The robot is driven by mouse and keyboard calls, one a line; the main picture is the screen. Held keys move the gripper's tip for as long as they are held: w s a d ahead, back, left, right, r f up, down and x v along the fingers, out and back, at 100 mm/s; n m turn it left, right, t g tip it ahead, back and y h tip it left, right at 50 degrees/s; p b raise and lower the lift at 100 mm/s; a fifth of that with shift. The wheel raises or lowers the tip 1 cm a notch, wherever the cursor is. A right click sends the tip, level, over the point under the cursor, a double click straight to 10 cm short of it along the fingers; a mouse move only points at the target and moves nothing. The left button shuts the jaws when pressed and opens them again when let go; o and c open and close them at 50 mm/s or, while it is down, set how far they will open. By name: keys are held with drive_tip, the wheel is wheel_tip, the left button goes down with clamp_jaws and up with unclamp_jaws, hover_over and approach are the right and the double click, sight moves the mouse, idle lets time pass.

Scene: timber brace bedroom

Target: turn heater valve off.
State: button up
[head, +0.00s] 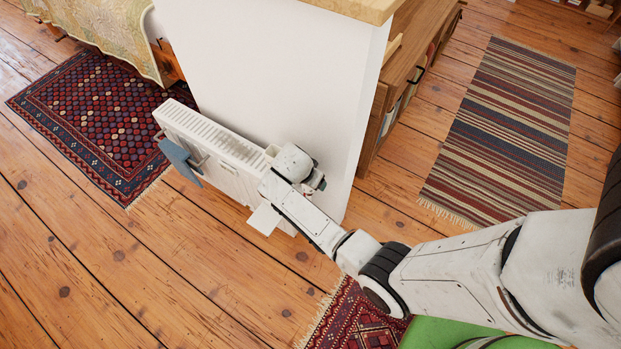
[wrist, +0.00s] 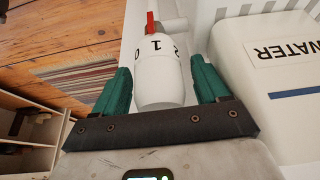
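The heater (head: 212,135) is a white ribbed radiator standing against the white partition wall. Its valve (wrist: 160,75) shows in the wrist view as a white rounded knob with black digits, 0, 1 and 2 among them. A red pointer (wrist: 152,24) sits at the knob's far end, near the 1. My gripper (wrist: 160,72) has its two green fingers on either side of the knob, with narrow gaps visible. In the head view my gripper is at the radiator's right end, where my arm hides the knob.
A white box labelled WATER (wrist: 285,50) lies close to the right finger. A blue cloth (head: 180,160) hangs on the radiator's front. The wall edge and a wooden shelf unit (head: 425,50) stand right of my gripper. Open plank floor (head: 110,255) lies in front.

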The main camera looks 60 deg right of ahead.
drive_tip(key=p+v, duration=0.2)
drive_tip(key=v, duration=0.8)
drive_tip(key=shift+r, duration=0.4)
drive_tip(key=shift+a, duration=0.1)
